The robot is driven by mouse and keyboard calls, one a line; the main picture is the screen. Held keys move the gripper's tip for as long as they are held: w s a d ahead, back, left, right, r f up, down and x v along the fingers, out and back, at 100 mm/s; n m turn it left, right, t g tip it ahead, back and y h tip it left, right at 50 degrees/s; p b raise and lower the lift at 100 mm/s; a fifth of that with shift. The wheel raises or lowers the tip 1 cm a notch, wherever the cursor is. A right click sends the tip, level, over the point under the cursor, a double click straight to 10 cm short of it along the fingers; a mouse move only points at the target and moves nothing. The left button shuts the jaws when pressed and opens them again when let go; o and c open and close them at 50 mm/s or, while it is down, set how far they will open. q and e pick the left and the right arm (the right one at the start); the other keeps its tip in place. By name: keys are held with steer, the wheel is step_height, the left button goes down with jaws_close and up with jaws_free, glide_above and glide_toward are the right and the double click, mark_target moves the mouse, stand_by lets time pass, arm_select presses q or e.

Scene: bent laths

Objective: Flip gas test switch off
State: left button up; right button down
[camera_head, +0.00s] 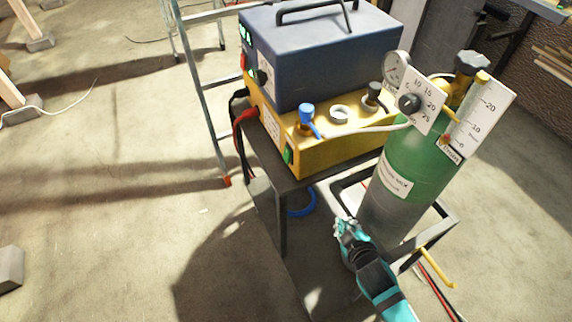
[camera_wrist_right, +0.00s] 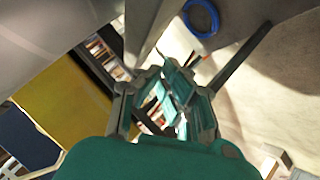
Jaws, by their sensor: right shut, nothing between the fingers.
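A yellow unit (camera_head: 345,152) sits on a dark cart, under a dark blue box. On its near end face is a small green switch (camera_head: 288,155). I cannot read its label or tell its position, nor be sure it is the gas test switch. My right gripper (camera_head: 343,226) is shut and empty. It is low in front of the green gas cylinder (camera_head: 418,165), apart from the green switch and to the right of and below it in the picture. The right wrist view shows its fingers (camera_wrist_right: 168,93) and a yellow surface (camera_wrist_right: 65,100) at left. My left gripper is not in view.
The dark blue box (camera_head: 325,55) has a handle on top. A gauge and flow meter (camera_head: 477,115) top the cylinder. A blue hose fitting (camera_head: 306,115) and cables stand out from the yellow unit. A ladder (camera_head: 207,100) is behind the cart. The floor at left is mostly free.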

mark_target(287, 155)
steer(key=w+a+r+n+t+y, duration=0.2)
steer(key=a+r+n+y, duration=0.9)
steer(key=n, duration=0.4)
steer(key=shift+w+a+r+n+y, duration=0.15)
steer(key=shift+a+r+n+y, duration=0.2)
steer(key=shift+a+r, duration=0.55)
steer(key=shift+a+f, duration=0.2)
steer(key=shift+f, duration=0.05)
steer(key=w+a, duration=0.1)
steer(key=w, duration=0.2)
steer(key=w+a, duration=0.1)
steer(key=w, duration=0.1)
steer(key=w+a+p, duration=0.1)
steer(key=w+a, duration=0.1)
steer(key=w, duration=0.1)
steer(key=shift+w, duration=0.35)
steer(key=shift+w+d, duration=0.15)
steer(key=shift+d, duration=0.4)
